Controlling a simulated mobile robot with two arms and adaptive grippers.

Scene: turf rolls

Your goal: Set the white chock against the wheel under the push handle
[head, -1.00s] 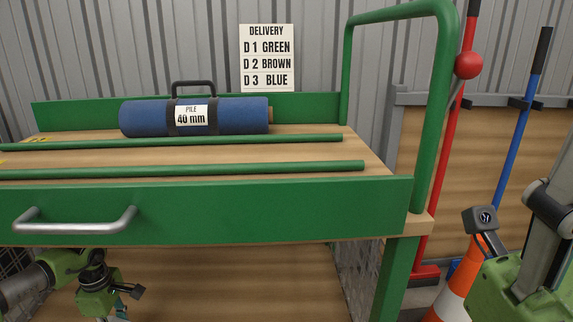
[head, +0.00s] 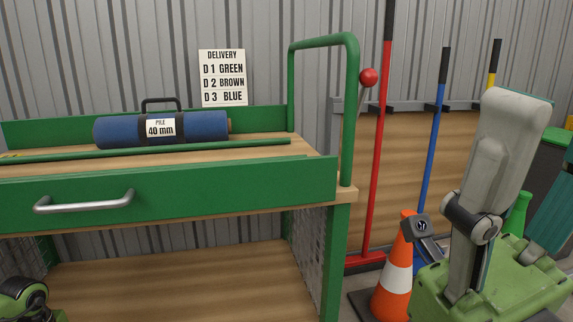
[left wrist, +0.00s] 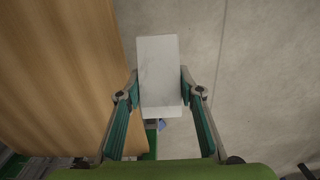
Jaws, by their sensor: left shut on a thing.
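The white chock (left wrist: 158,75) is a pale block held between the fingers of my left gripper (left wrist: 160,88) in the left wrist view. It is over or near the grey floor, beside a wooden board; its height cannot be told. The green push handle (head: 322,42) rises at the right end of the green cart (head: 170,195) in the head view. The wheel under the handle is not visible in the head view, and I cannot make it out in the left wrist view.
A blue roll (head: 205,128) lies on the cart top. An orange and white cone (head: 398,264), a red-handled tool (head: 378,150) and a blue-handled tool (head: 432,150) stand right of the cart. Grey floor (left wrist: 245,95) is clear right of the chock.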

